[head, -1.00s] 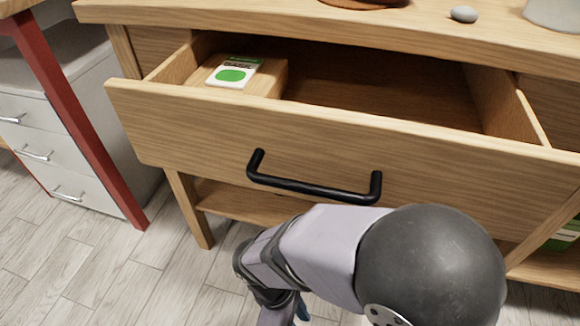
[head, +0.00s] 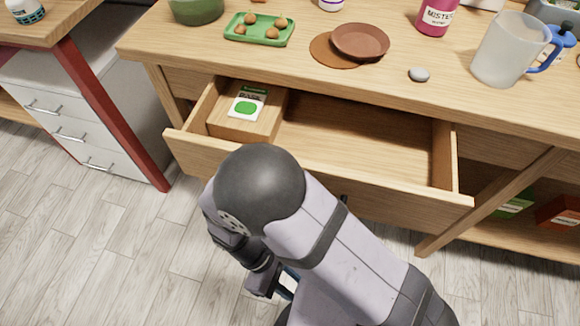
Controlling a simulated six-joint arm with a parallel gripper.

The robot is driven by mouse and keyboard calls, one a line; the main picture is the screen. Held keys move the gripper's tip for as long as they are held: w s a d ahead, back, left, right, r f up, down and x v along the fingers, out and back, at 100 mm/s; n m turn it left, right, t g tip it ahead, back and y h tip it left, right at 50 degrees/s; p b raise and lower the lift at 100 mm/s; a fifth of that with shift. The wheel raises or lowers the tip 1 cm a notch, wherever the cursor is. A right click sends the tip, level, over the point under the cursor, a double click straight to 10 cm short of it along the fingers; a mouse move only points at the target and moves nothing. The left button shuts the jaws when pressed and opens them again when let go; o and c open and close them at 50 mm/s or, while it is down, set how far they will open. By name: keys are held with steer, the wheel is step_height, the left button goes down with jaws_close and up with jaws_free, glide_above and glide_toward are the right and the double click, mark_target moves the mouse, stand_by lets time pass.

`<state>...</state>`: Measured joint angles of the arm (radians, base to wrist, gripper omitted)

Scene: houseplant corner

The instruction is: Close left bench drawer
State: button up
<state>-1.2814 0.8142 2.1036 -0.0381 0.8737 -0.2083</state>
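The wooden bench drawer (head: 400,203) stands pulled open below the bench top in the head view. A wooden block or divider (head: 222,124) and a white and green packet (head: 247,102) are at its left end; the rest of its floor is bare. My arm crosses in front of the drawer front and hides its middle. Only a small dark bit of the black handle (head: 344,199) shows beside my arm. My gripper is mostly hidden low in front of the drawer; only a small blue and dark part (head: 287,283) shows, and its fingers cannot be made out.
On the bench top (head: 330,83) are a green tray (head: 259,29), a brown saucer (head: 360,41), a grey stone (head: 418,75), a pink bottle (head: 437,17) and a jug (head: 505,48). A white drawer cabinet (head: 75,125) stands at left. The floor at lower left is clear.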

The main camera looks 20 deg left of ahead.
steer(key=s+a+r+m+y+p, duration=0.1)
steer(key=a+r+y+p, duration=0.2)
steer(key=r+p, duration=1.05)
steer(key=s+a+r+m+y+p, duration=0.1)
steer(key=a+r+y+p, duration=0.15)
steer(key=r+p, duration=1.05)
steer(key=w+d+r+n+t+y+p, duration=0.1)
steer(key=w+r+p, duration=0.3)
steer(key=p, duration=0.6)
steer(key=w+r+n+t+p, duration=0.1)
steer(key=w+r+t+p, duration=0.2)
steer(key=r+p, duration=0.6)
steer(key=shift+w+d+r+n+y+p, duration=0.2)
steer(key=shift+w+d+n+y+p, duration=0.2)
steer(key=shift+w+p, duration=0.5)
steer(key=shift+s+f, duration=0.1)
steer(key=shift+s, duration=0.05)
steer(key=f+b, duration=0.2)
steer(key=w+f+b, duration=0.1)
steer(key=f+b, duration=0.4)
steer(key=shift+w, duration=0.15)
